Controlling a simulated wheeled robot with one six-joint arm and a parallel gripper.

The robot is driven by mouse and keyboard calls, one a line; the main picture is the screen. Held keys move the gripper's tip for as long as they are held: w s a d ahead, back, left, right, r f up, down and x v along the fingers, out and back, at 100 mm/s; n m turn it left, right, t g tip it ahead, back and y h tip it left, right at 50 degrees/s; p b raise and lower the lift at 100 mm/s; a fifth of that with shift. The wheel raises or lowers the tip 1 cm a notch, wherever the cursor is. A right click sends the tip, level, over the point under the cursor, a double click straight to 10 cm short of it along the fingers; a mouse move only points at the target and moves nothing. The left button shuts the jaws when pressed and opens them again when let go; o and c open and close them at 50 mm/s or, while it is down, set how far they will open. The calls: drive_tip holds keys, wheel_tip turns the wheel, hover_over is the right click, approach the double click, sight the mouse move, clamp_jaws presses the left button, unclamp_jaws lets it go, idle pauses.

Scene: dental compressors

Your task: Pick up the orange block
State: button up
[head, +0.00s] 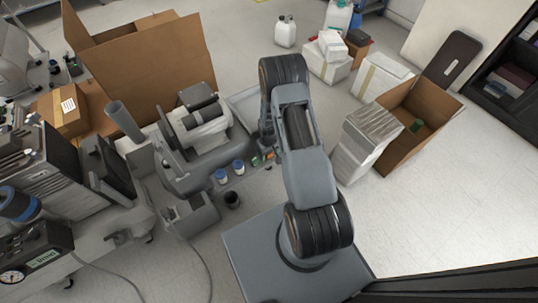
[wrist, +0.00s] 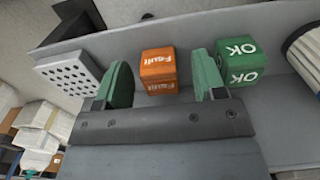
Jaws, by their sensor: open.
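My gripper (wrist: 160,66) is open, with one green-padded finger to each side of the block. Gaps show between the block and both fingers. I cannot tell how deep the block sits between them.
A green "OK" block (wrist: 241,64) stands close to the right finger. A white perforated block (wrist: 76,74) lies left of the left finger. A ribbed round thing (wrist: 304,50) is at the far right. Blue-capped jars (head: 238,167) stand near the blocks in the head view.

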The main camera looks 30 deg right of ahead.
drive_tip(key=shift+f, duration=0.15)
drive_tip(key=shift+c, duration=0.2)
drive_tip(key=c, duration=1)
drive_tip(key=shift+o, duration=0.2)
